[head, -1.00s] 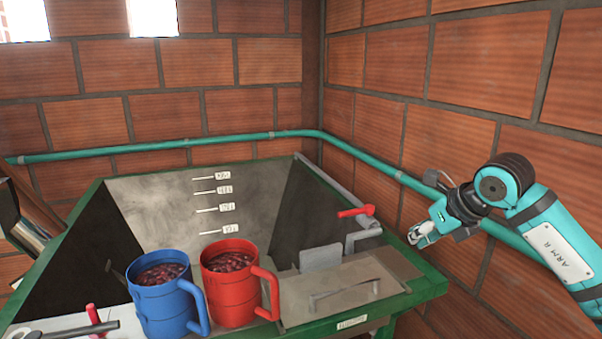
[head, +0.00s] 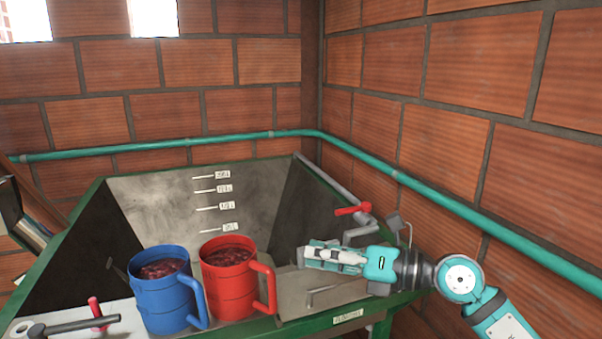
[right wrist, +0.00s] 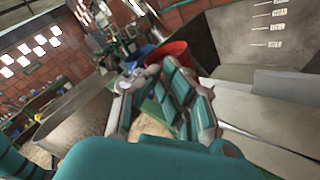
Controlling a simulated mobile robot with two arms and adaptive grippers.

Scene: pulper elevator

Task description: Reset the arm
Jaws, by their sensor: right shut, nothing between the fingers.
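My right gripper (head: 325,256) is shut and empty. It reaches in from the right over the flat metal plate (head: 300,297) at the hopper's right side, with its fingers pointing left toward the red mug (head: 232,290). A gap shows between the fingertips and the mug's handle. In the right wrist view the teal and grey fingers (right wrist: 160,95) fill the middle, with the red mug (right wrist: 170,52) beyond them. The blue mug (head: 165,300) stands left of the red one. Both mugs hold dark red fruit. My left gripper is not in view.
The green-rimmed hopper (head: 75,222) has level labels on its back wall. A red-handled valve (head: 352,210) is just behind my right gripper. A teal pipe (head: 225,140) runs along the brick walls. A red-handled lever (head: 97,312) is at the front left.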

